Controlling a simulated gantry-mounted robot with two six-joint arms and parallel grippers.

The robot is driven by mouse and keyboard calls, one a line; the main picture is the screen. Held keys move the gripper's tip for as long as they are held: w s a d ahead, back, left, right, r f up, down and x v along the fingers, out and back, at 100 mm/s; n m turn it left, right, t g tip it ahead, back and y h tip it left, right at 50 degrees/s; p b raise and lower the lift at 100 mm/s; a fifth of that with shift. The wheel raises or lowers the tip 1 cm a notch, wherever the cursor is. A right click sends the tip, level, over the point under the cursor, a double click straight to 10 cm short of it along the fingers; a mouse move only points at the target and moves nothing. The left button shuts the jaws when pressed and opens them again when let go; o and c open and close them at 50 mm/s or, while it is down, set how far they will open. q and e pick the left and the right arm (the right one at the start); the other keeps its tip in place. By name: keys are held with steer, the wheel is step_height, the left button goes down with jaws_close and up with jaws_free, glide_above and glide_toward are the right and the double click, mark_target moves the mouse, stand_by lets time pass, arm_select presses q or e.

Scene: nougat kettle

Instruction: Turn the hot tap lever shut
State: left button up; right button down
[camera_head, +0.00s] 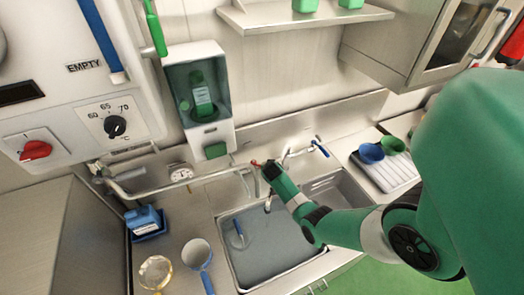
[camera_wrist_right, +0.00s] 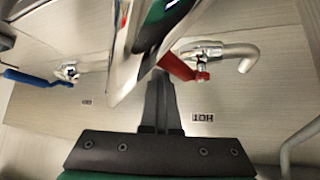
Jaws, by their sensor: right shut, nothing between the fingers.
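The hot tap's red lever (camera_head: 256,163) is at the back of the sink in the head view. In the right wrist view the red lever (camera_wrist_right: 178,67) slants beside a metal valve with a curved pipe, above an upside-down HOT label (camera_wrist_right: 203,117). My right gripper (camera_head: 268,169) is at the red lever in the head view. In the wrist view its dark fingers (camera_wrist_right: 158,100) are shut and empty, close to the lever; I cannot tell whether they touch it. A blurred shiny metal part hides the area above the fingers. My left gripper is not in view.
The blue lever (camera_head: 320,148) is right of the red one. The sink basin (camera_head: 250,283) holds a blue-handled tool. A long metal pipe (camera_head: 150,193) runs left of the taps. A dispenser (camera_head: 205,125) hangs behind. Blue and green cups (camera_head: 371,153) stand on the right drainer.

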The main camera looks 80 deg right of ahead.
stand_by(0.5)
steer(key=shift+a+r, duration=0.2)
steer(key=shift+r, duration=0.05)
steer(key=p+v, duration=0.6)
steer(key=shift+a+r, duration=0.3)
